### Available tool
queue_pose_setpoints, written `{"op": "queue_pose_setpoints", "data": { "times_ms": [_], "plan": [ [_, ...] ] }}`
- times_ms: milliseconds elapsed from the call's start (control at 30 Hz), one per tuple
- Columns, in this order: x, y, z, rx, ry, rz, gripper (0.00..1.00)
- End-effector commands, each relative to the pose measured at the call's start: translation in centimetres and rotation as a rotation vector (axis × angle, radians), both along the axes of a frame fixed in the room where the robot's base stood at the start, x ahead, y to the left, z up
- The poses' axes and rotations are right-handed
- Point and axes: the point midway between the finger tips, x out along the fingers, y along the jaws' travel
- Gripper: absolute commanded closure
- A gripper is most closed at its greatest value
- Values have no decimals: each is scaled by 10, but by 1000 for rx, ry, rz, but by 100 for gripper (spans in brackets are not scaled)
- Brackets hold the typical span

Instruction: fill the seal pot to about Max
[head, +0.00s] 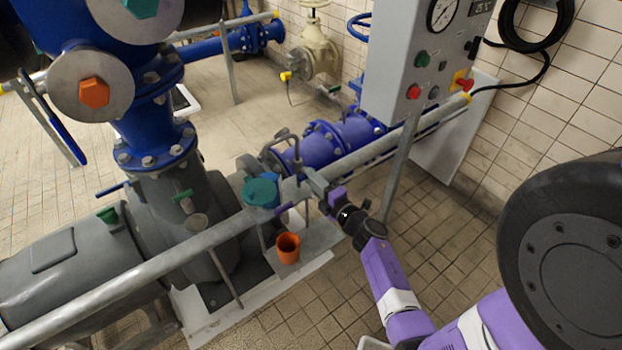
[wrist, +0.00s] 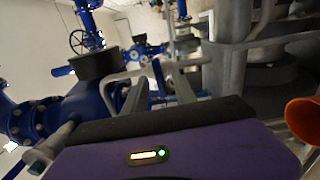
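A small pot with a teal lid (head: 262,192), which may be the seal pot, stands behind the grey rail beside the pump in the head view. Its level marks cannot be read. An orange cup (head: 288,247) stands upright below and right of it; its edge also shows at the right of the wrist view (wrist: 304,120). My gripper (head: 312,182) is at the rail, right of the teal-lidded pot and above the cup. In the wrist view its two grey fingers (wrist: 160,94) stand apart, with no held object clearly visible between them.
The grey rail (head: 215,235) crosses in front of the pump (head: 80,255). A control box (head: 415,60) stands at the back right, with blue pipes (head: 320,148) behind the rail. A dark cylinder (wrist: 97,65) is close left of the fingers. Tiled floor (head: 440,250) is clear at right.

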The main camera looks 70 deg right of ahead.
Motion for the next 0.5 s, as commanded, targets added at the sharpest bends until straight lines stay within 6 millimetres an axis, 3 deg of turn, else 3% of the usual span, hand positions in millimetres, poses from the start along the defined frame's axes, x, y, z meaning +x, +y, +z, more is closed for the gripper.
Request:
{"op": "queue_pose_setpoints", "data": {
  "times_ms": [300,500],
  "plan": [
    [-43,28,-2,1,2,1,67],
    [-57,35,-1,1,1,1,67]
  ]
}}
